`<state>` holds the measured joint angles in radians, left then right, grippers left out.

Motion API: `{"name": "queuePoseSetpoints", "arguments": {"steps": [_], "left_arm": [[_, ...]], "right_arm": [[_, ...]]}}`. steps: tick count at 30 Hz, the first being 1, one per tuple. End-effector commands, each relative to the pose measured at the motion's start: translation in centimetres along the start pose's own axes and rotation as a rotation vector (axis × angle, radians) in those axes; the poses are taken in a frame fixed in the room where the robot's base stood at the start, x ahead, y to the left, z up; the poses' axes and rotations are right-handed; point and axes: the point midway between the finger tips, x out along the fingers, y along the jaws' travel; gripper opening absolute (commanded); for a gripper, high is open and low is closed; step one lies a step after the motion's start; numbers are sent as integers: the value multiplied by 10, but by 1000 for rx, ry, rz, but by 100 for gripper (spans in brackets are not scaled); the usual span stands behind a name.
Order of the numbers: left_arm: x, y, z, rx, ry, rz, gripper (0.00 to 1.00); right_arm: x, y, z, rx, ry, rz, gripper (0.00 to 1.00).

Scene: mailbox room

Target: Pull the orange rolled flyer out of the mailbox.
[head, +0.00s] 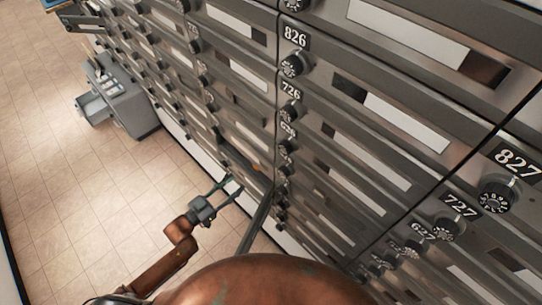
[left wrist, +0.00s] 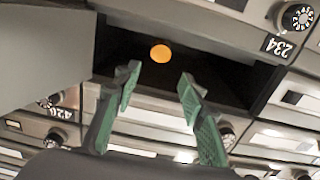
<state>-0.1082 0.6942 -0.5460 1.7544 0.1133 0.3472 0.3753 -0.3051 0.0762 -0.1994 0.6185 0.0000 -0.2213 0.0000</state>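The orange rolled flyer (left wrist: 160,53) shows in the left wrist view as a round orange end inside a dark, open mailbox (left wrist: 225,75). In the head view only a small orange spot (head: 257,168) of it shows at the opening. My left gripper (left wrist: 158,80) is open, its two green fingers spread apart and empty in front of the opening. The flyer's end lies beyond the fingertips, between them in the picture. In the head view the left gripper (head: 231,184) is just left of the open mailbox. My right gripper is not in view.
The open mailbox door (head: 256,222) juts out to the right of my left gripper in the head view. Closed numbered mailboxes with dials surround the opening. A grey box-shaped unit (head: 122,103) stands farther along the wall. The tiled floor (head: 75,195) on the left is clear.

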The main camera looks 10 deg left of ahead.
Motion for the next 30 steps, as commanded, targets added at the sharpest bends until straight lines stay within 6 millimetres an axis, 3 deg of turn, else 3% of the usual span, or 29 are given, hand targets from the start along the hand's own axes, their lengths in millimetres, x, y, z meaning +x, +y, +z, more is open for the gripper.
{"name": "queuePoseSetpoints", "arguments": {"steps": [20,30], "left_arm": [[76,0,3,0,0,0,38],[111,-1,2,0,-1,-2,38]], "right_arm": [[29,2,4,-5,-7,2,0],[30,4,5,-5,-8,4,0]]}}
